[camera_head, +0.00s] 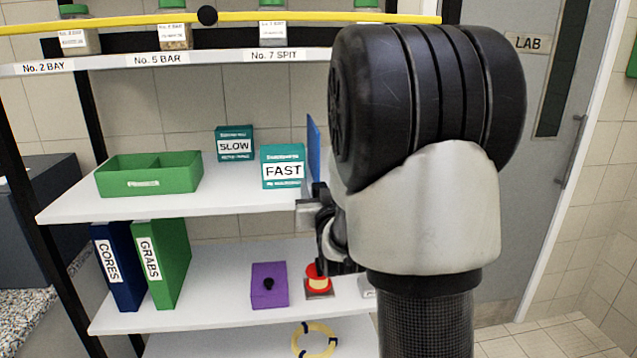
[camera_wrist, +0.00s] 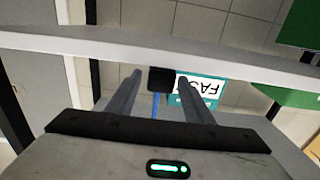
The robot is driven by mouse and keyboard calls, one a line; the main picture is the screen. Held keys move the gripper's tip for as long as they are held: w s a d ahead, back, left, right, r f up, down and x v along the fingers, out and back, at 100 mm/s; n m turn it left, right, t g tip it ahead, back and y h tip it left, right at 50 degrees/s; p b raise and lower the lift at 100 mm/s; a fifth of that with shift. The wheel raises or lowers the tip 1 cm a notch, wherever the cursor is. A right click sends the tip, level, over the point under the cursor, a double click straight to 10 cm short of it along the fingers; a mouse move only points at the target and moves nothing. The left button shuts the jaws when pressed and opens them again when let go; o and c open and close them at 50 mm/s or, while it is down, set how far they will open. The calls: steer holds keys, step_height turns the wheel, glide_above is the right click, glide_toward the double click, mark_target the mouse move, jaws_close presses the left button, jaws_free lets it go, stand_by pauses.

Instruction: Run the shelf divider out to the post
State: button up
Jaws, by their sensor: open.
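The shelf divider (camera_head: 313,148) is a thin blue panel standing on the middle shelf (camera_head: 235,200), right of the FAST box. My arm hides part of it. In the wrist view, a blue strip of it (camera_wrist: 155,105) shows between my fingers, by a small black block (camera_wrist: 160,80). My gripper (camera_wrist: 159,75) is open, with one finger on each side of that block. I cannot tell whether either finger touches it. In the head view my gripper is at the shelf's front edge, mostly hidden by my arm. A dark post (camera_wrist: 91,12) shows in the wrist view.
The FAST box (camera_head: 283,168) stands close left of the divider, the SLOW box (camera_head: 235,143) behind it. A green tray (camera_head: 150,174) is further left. Below are a purple box (camera_head: 269,287) and a red button (camera_head: 317,271). A yellow bar (camera_head: 110,23) crosses above.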

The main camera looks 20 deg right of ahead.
jaws_close()
steer(key=s+d+b, duration=0.1)
steer(key=d, duration=0.4)
steer(key=s+d+b, duration=0.2)
steer(key=d, duration=0.4)
steer(key=s+d+b, duration=0.2)
steer(key=d, duration=0.4)
steer(key=shift+d+r, duration=0.1)
steer(key=shift+d, duration=0.1)
jaws_free()
steer(key=shift+s, duration=0.1)
steer(key=v, duration=1.7)
steer(key=shift+a, duration=0.1)
